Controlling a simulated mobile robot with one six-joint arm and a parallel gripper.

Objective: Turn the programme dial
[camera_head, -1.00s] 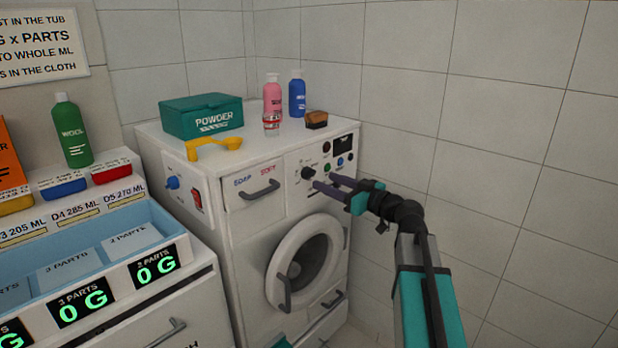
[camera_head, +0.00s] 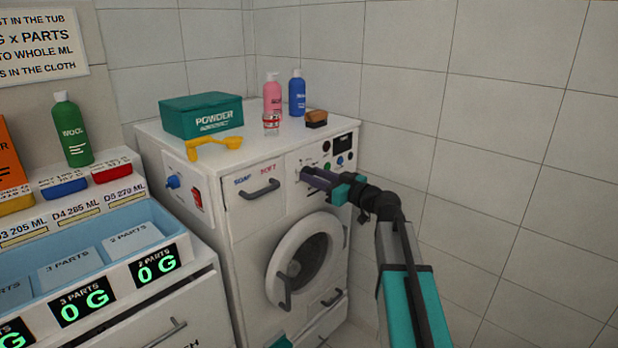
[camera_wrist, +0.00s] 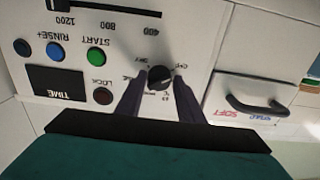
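The programme dial (camera_wrist: 159,77) is a round black knob on the white washing machine's front panel. It shows in the wrist view with printed markings around it. My gripper (camera_wrist: 161,80) is open, one dark finger on each side of the dial. Narrow gaps seem to show between the fingers and the dial, so I cannot see contact. In the head view my gripper (camera_head: 307,174) reaches the panel from the right, and its fingers largely hide the dial. The washing machine (camera_head: 262,212) stands in the tiled corner.
Around the dial are the soap drawer handle (camera_wrist: 256,106), a green START button (camera_wrist: 96,55), a LOCK button (camera_wrist: 103,96) and a dark TIME display (camera_wrist: 55,84). A powder box (camera_head: 202,115), a yellow scoop (camera_head: 213,146) and bottles stand on top. The tiled wall is close on the right.

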